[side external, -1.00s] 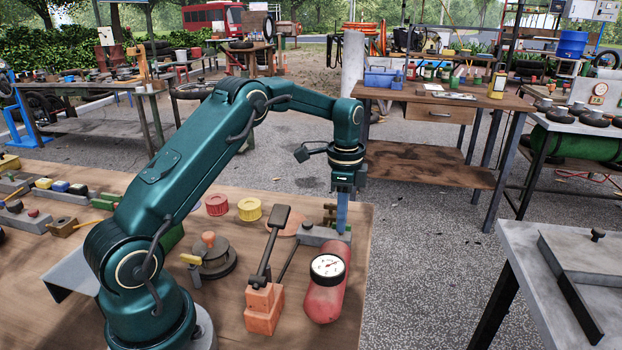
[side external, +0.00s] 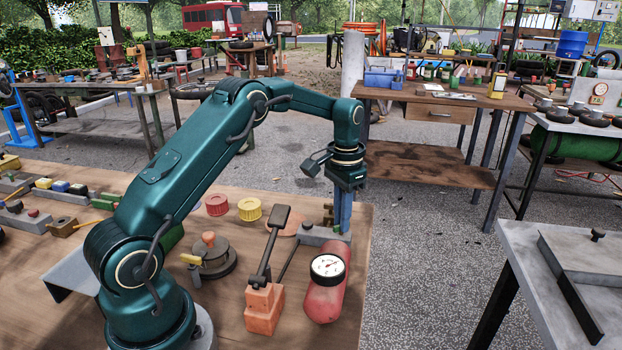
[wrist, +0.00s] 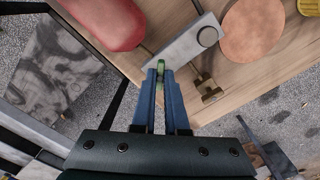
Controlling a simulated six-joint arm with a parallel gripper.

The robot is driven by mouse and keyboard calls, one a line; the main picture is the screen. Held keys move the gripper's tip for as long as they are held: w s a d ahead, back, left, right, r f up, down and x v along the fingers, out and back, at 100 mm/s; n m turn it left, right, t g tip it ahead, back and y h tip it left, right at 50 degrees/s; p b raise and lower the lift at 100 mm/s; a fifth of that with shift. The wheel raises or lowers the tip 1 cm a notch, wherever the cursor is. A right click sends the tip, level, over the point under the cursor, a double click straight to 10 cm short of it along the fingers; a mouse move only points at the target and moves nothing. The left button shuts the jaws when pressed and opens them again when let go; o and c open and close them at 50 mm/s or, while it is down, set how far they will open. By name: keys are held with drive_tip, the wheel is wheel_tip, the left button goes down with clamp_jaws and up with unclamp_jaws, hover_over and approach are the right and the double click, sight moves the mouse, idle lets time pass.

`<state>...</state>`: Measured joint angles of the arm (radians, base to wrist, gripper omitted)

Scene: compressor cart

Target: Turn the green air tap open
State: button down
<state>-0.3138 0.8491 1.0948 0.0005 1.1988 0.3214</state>
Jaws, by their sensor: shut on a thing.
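The green air tap (wrist: 160,66) shows in the wrist view as a small green piece between my fingertips, at the end of a grey block (wrist: 186,45). My gripper (wrist: 161,75) is shut on it, its two blue fingers on either side. In the side external view my gripper (side external: 343,228) points straight down at the right end of the grey block (side external: 316,237). The tap is hidden behind the fingers there. The red air tank (side external: 326,292) with a white dial gauge (side external: 328,268) lies in front of the block; the tank also shows in the wrist view (wrist: 105,20).
A brass fitting (wrist: 208,90) sits beside the block, near the table edge. An orange foot pump (side external: 264,308) with a tall lever stands left of the tank. A copper-coloured disc (wrist: 253,28) lies close by. Red (side external: 216,204) and yellow (side external: 250,209) caps stand farther back.

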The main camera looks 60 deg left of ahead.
drive_tip(key=n, duration=0.3)
drive_tip(key=shift+n, duration=0.3)
drive_tip(key=shift+r+n, duration=0.1)
drive_tip(key=shift+n, duration=1.8)
drive_tip(key=c, duration=0.9)
unclamp_jaws()
drive_tip(key=shift+c, duration=0.2)
drive_tip(key=shift+r, duration=2.55)
